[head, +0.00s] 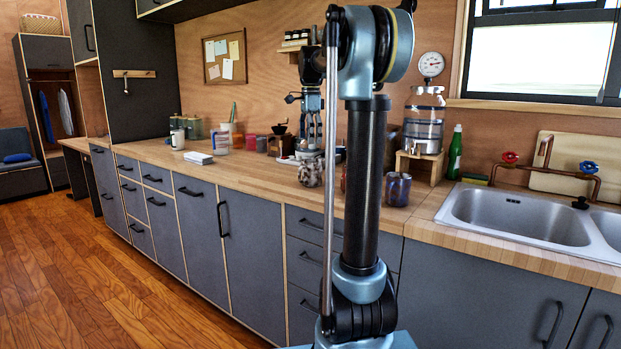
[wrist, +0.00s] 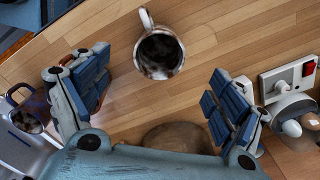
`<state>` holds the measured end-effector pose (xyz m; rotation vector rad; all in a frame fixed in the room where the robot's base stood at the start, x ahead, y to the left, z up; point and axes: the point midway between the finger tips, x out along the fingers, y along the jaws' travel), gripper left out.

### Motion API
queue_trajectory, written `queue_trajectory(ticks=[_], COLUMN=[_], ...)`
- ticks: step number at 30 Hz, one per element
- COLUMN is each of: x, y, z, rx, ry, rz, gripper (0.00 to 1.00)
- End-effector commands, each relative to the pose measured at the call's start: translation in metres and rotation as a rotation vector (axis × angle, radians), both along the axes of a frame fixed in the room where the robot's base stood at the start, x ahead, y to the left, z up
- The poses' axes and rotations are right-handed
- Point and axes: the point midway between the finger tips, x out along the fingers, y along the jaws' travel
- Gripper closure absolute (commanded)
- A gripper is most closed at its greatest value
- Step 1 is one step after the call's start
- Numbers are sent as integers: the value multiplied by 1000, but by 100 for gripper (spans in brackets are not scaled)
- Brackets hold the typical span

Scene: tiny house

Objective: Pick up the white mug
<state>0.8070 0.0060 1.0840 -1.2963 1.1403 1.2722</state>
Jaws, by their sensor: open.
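A plain white mug (head: 178,138) stands upright on the wooden counter at the left in the head view, well left of my gripper (head: 311,122). My gripper hangs fingers down above the counter. In the wrist view my gripper (wrist: 158,98) is open, its blue-padded fingers wide apart with nothing between them. Beyond the fingertips a mug (wrist: 162,68) with blotchy white and brown sides and a dark inside stands with its handle towards the top. It may be the blotchy vessel (head: 310,173) below my gripper in the head view; I cannot tell for certain.
A bluish-purple cup (head: 397,189) and a glass dispenser on a wooden stand (head: 421,164) are right of my arm. A white box (head: 198,158) and canisters are to the left. A white panel with a red switch (wrist: 288,79) lies beside the right finger. The sink (head: 520,215) is at right.

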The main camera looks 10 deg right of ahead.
Motion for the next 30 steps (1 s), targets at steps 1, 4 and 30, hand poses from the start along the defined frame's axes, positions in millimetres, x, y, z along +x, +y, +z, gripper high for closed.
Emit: queue_trajectory(ticks=[1, 4, 30], x=[0, 0, 5], y=[0, 0, -4], z=[-9, -27, -126], rx=[0, 0, 0], ry=[0, 0, 0], rz=[0, 1, 1], gripper=[12, 12, 12])
